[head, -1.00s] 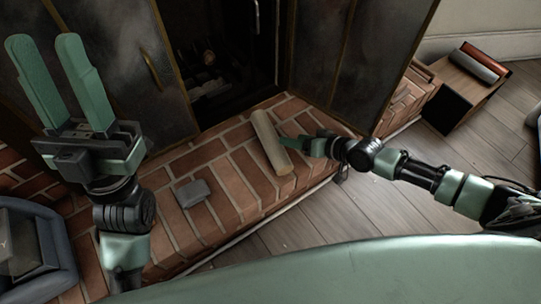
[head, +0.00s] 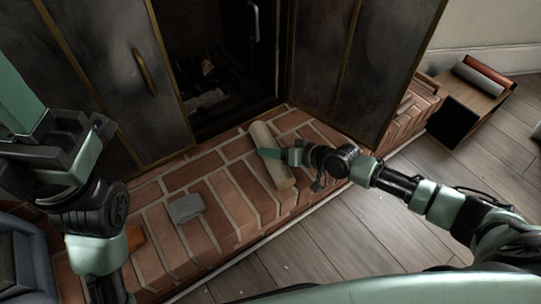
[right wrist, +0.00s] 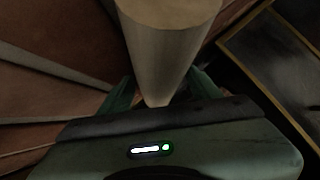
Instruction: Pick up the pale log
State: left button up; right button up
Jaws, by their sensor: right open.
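The pale log (head: 271,155) lies on the brick hearth (head: 215,185) in front of the fireplace opening. In the head view my right gripper (head: 272,153) reaches over it from the right. In the right wrist view the log (right wrist: 168,45) runs between the two green fingers of my right gripper (right wrist: 160,97). The fingers are apart, one on each side of it; I cannot tell whether they touch it. My left gripper (head: 22,100) is raised at the left edge, away from the log. One of its fingers shows; the other is out of frame.
Dark metal doors (head: 120,75) flank the opening. A blue-grey container (head: 38,250) is at lower left. A wooden box (head: 470,100) with rolls on top stands at right.

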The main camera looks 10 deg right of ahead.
jog(key=c, duration=1.3)
jog(key=shift+r, duration=0.1)
grip_shut()
